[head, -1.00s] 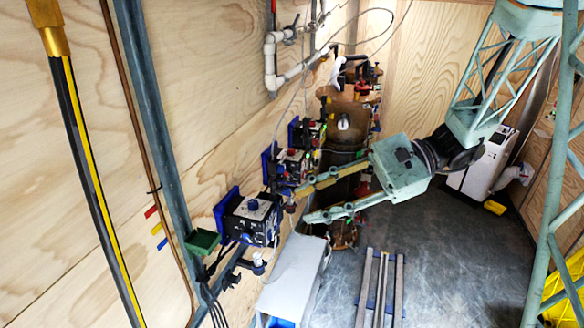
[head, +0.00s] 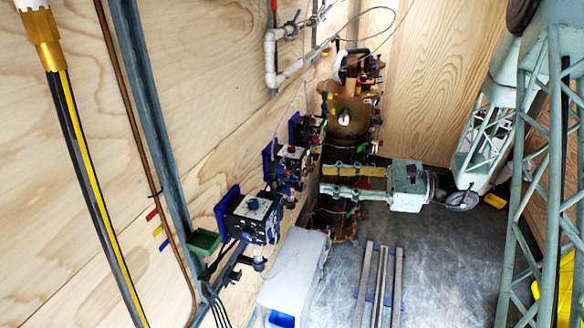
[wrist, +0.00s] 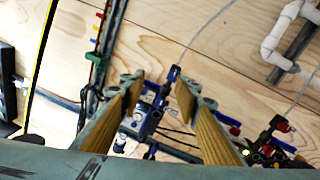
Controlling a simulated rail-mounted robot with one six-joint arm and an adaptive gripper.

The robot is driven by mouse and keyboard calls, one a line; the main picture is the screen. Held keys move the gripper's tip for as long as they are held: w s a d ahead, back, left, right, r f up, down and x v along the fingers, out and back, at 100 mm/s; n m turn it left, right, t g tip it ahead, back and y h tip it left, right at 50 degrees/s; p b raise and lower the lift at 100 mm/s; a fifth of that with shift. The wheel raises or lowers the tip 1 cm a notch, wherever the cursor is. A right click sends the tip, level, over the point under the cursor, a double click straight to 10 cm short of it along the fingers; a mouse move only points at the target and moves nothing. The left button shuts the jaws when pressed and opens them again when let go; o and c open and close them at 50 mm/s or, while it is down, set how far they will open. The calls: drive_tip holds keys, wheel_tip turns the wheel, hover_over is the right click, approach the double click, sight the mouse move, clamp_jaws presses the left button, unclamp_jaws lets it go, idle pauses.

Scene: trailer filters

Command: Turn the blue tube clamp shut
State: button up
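I cannot tell for certain which item is the blue tube clamp; blue parts are small and sit among the wall-mounted units. My gripper (head: 325,180) is open and empty, its two long fingers pointing left toward the wall units. In the wrist view my gripper (wrist: 160,82) shows its fingers well apart. A blue, white and black control box (wrist: 148,108) shows in the gap between them, with no contact visible. In the head view, the nearest blue-backed control box (head: 252,217) is left of and below my fingertips.
More blue-backed units (head: 289,165) line the wall close to my fingertips. A brown cylindrical vessel (head: 350,115) stands behind my gripper. A grey box (head: 293,268) stands below, beside floor rails (head: 378,285). White pipes (head: 272,65) run on the wall.

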sight(285, 169)
drive_tip(key=shift+w+d+f+m+t, duration=0.35)
drive_tip(key=shift+w+d, duration=0.15)
drive_tip(key=shift+w, duration=0.15)
drive_tip(key=shift+w+d+f+m+t, duration=0.35)
drive_tip(key=shift+w+d, duration=0.15)
drive_tip(key=shift+w, duration=0.1)
drive_tip(key=shift+a, duration=0.2)
drive_tip(key=shift+p+x, duration=1.1)
drive_tip(key=shift+x, duration=5.65)
drive_tip(key=shift+r, duration=0.15)
drive_tip(key=c, duration=0.9)
